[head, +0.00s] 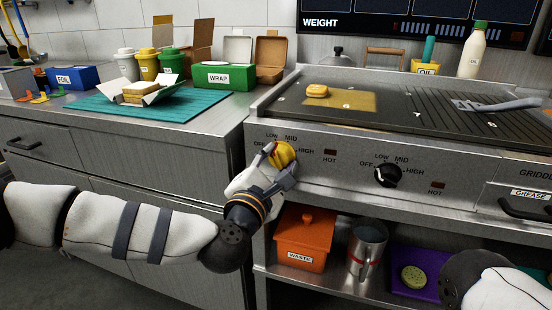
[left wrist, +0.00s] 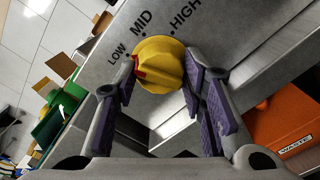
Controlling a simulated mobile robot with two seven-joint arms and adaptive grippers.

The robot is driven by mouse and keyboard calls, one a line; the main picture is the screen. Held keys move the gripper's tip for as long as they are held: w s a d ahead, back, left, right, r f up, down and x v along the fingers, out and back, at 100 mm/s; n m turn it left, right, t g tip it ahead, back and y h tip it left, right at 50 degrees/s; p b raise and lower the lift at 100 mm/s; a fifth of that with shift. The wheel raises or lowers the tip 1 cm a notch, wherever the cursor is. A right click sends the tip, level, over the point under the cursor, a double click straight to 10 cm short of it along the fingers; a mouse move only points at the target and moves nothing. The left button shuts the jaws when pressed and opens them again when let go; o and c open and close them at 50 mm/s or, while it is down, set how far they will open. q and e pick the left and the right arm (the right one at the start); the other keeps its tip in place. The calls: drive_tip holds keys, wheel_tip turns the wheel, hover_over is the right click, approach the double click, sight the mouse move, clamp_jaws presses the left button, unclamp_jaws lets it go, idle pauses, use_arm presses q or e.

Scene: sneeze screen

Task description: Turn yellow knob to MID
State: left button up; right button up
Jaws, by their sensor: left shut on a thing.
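The yellow knob (head: 284,154) is on the griddle's front panel, with LOW, MID and HIGH printed around it. My left gripper (head: 272,163) is shut on the knob from the front. In the left wrist view the knob (left wrist: 160,62) sits between the purple-padded fingers of my left gripper (left wrist: 162,76). The knob's red mark (left wrist: 140,66) faces the LOW side, away from MID. The MID label (left wrist: 141,23) shows above the knob. In the head view the fingers partly cover the knob and its OFF side. Part of my right arm shows at the lower right; its gripper is not visible.
A black knob (head: 388,175) with its own scale is to the right on the same panel. The griddle top (head: 400,107) holds a bun (head: 317,91) and a spatula (head: 497,104). An orange waste bin (head: 304,240) and a metal cup (head: 366,252) stand on the shelf below.

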use_arm(q)
drive_tip(key=m+p, duration=0.1)
drive_tip(key=m, duration=0.4)
drive_tip(key=shift+r+p, duration=0.1)
drive_tip(key=shift+p, duration=0.3)
drive_tip(key=shift+m+p, duration=0.45)
drive_tip(key=shift+m, duration=1.05)
use_arm(e)
drive_tip(key=shift+w+r+t, duration=0.4)
drive_tip(key=shift+w+r, duration=0.85)
drive_tip(key=shift+r, duration=0.3)
use_arm(q)
drive_tip(key=shift+f, duration=0.25)
drive_tip(key=o, duration=1.2)
drive_tip(key=shift+s, duration=0.1)
drive_tip(key=v, duration=1.2)
drive_tip(key=shift+r, duration=0.1)
